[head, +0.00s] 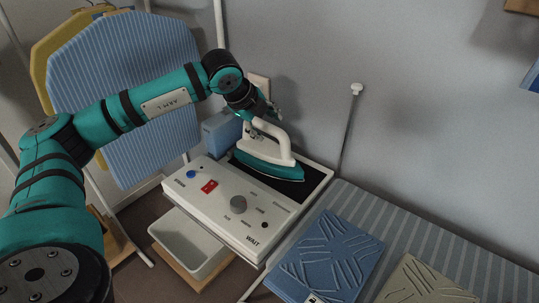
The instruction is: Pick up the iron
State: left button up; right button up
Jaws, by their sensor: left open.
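The iron (262,160) has a teal body and a white handle. It rests on the dark pad of a white control station (222,212). My left gripper (262,119) is open at the left end of the iron's handle, close above it. From this angle I cannot tell whether the fingers touch the handle. The gripper hides part of the handle's left end. My right gripper is not in view.
A striped ironing board (130,75) leans at left.

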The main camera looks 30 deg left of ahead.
aim_at(269, 125)
pick_arm(q)
jog(key=x, duration=0.1)
jog(key=p+x, duration=0.1)
jog(key=x, duration=0.1)
jog(key=a+p+x, duration=0.1)
jog(key=x, duration=0.1)
jog(key=shift+w+r, duration=0.2)
jog(key=shift+w, duration=0.1)
jog(key=shift+w+d+f, duration=0.1)
jog(key=shift+w+f, duration=0.05)
jog(key=shift+f, duration=0.05)
grip_shut()
jog(key=shift+r, duration=0.1)
jog(key=shift+w+r, duration=0.15)
jog(key=shift+r, duration=0.05)
